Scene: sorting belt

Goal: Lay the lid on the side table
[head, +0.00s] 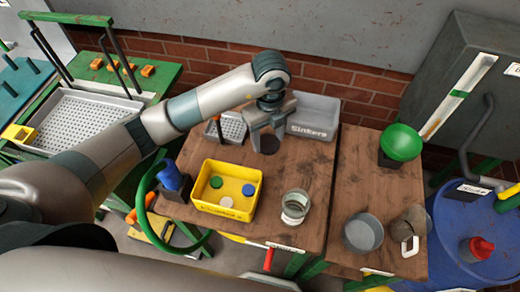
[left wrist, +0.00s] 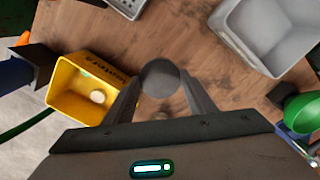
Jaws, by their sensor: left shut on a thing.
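My left gripper (head: 267,140) hangs over the back middle of the wooden table with the yellow bin. It is shut on a dark grey round lid (head: 269,146), held between its fingertips. In the left wrist view the lid (left wrist: 160,78) shows as a flat grey disc between the two fingers (left wrist: 160,98), above the wood. The second wooden table (head: 345,190), to the right, is probably the side table. My right gripper is not in view.
A yellow bin (head: 222,209) with several discs and a glass jar (head: 295,206) stand in front of the gripper. A grey Sinkers bin (head: 314,130) is behind it. The right table bears a green bowl (head: 401,142), a grey pan (head: 363,234) and a mug (head: 408,226); its middle is clear.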

